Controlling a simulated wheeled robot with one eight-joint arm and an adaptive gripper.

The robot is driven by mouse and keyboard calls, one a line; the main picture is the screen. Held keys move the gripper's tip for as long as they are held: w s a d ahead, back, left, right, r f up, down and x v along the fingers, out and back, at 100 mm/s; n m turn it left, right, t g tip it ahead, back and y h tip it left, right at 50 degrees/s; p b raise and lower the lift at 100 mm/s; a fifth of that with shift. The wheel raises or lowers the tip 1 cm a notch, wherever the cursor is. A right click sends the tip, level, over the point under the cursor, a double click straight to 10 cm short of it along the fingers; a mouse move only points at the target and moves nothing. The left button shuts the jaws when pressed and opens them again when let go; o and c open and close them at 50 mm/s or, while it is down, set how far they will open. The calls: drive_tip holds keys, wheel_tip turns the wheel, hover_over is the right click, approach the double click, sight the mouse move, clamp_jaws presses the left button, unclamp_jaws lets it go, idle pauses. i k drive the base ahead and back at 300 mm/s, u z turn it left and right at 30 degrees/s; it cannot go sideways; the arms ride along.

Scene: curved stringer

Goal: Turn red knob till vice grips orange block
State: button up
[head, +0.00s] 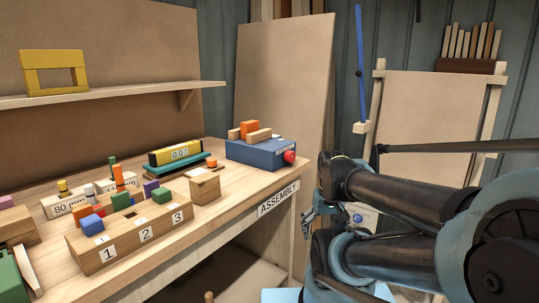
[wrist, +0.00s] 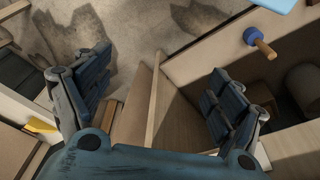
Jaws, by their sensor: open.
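The vice (head: 258,153) is a blue box at the far right end of the workbench. Its red knob (head: 290,157) faces right, beyond the bench's front edge side. The orange block (head: 249,127) stands on top between two pale wooden jaws (head: 259,135); whether the jaws touch it is too small to tell. My gripper (head: 308,220) is below and right of the knob, apart from it and partly hidden by my arm. In the wrist view my gripper (wrist: 158,98) has its two fingers wide apart with nothing between them. The vice and knob are not in that view.
A numbered wooden block (head: 130,237) with coloured pieces, a wooden box (head: 205,187) and a yellow level (head: 175,154) stand on the bench (head: 235,205). A leaning board (head: 285,85) is behind the vice. A blue-headed wooden peg (wrist: 259,40) shows in the wrist view.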

sight(289, 157)
drive_tip(key=z, duration=1)
drive_tip(key=k, duration=0.65)
drive_tip(key=z, duration=0.1)
